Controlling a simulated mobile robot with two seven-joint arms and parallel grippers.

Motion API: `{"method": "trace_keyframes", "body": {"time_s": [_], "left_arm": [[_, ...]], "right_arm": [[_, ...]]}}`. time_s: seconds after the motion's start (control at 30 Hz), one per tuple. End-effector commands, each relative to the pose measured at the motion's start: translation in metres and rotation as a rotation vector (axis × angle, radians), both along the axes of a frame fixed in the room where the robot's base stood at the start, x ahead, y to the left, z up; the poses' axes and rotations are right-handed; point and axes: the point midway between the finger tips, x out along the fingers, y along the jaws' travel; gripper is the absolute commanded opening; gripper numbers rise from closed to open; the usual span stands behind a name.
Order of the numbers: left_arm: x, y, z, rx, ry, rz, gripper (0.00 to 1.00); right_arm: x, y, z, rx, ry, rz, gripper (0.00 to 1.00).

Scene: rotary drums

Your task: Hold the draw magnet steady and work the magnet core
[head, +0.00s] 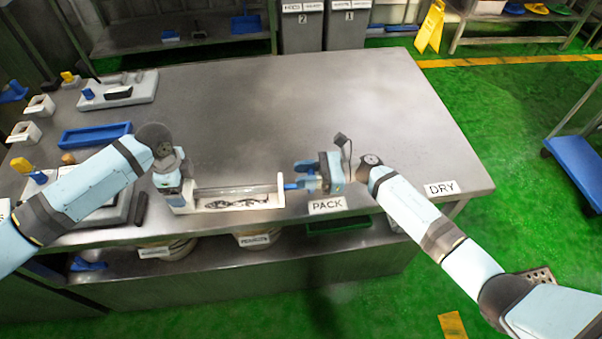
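The draw magnet (238,201) lies near the table's front edge. It looks like a long clear-sided body with a pale floor and dark bits along its middle. My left gripper (178,192) is at its left end, against the pale end block; its fingertips are hidden there, so its grip cannot be told. My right gripper (298,178) is at the right end, pointing left. Blue parts lie between it and the body, and I cannot separate fingers from handle. The magnet core cannot be made out as a separate piece.
A PACK label (327,205) and a DRY label (441,188) mark the front edge of the steel table (300,100). A blue tray (95,135) and a grey board (118,90) with small tools lie at left. The table's middle and back are clear.

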Motion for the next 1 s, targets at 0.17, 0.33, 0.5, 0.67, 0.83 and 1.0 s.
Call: {"method": "trace_keyframes", "body": {"time_s": [0.17,0.33,0.5,0.67,0.83,1.0], "left_arm": [[-0.004,0.001,-0.007,0.006,0.012,0.000,0.40],[-0.004,0.001,-0.007,0.006,0.011,0.000,0.40],[-0.004,0.001,-0.007,0.006,0.011,0.000,0.40],[-0.004,0.001,-0.007,0.006,0.011,-0.001,0.40],[-0.004,0.001,-0.007,0.006,0.011,-0.001,0.40],[-0.004,0.001,-0.006,0.006,0.011,-0.001,0.40]], "right_arm": [[0.000,0.000,-0.001,0.000,0.000,0.000,0.60],[0.000,0.000,-0.001,0.000,0.000,0.000,0.60],[0.000,-0.010,-0.001,-0.001,0.000,-0.001,0.60],[-0.001,-0.040,-0.002,-0.003,0.001,-0.002,0.60],[-0.001,-0.077,-0.001,-0.002,-0.001,-0.002,0.60],[-0.001,-0.106,0.000,-0.001,-0.002,-0.001,0.60]]}}
